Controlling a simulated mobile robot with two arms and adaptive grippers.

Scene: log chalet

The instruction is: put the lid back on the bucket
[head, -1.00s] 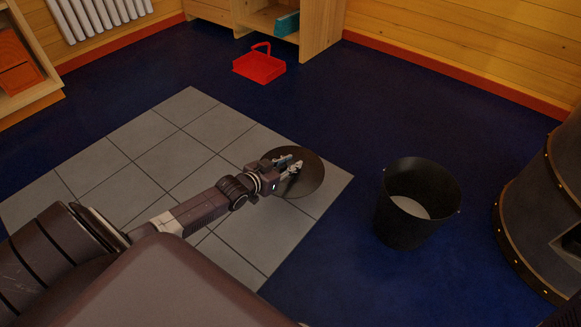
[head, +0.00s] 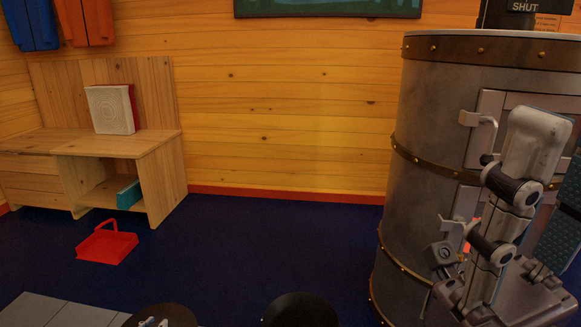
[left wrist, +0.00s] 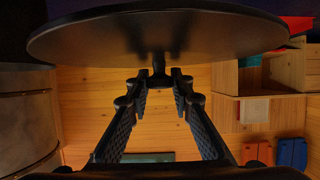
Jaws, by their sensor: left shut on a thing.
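The dark round lid (head: 160,312) is at the bottom edge of the head view, cut off by it. My left gripper (head: 155,322) is shut on its knob. In the left wrist view the lid (left wrist: 158,32) is a wide dark disc, and the fingers (left wrist: 158,80) close around the small knob at its centre. The black bucket (head: 300,310) stands to the right of the lid, a gap apart in the picture. Only its top part shows and its inside is too dark to read. My right arm is at the right; its finger state is unclear.
A large riveted metal stove (head: 425,130) stands at the right, close to my right arm. A red dustpan (head: 107,243) lies on the blue floor (head: 230,250). A wooden shelf unit (head: 160,180) stands behind it. Floor between bucket and back wall is clear.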

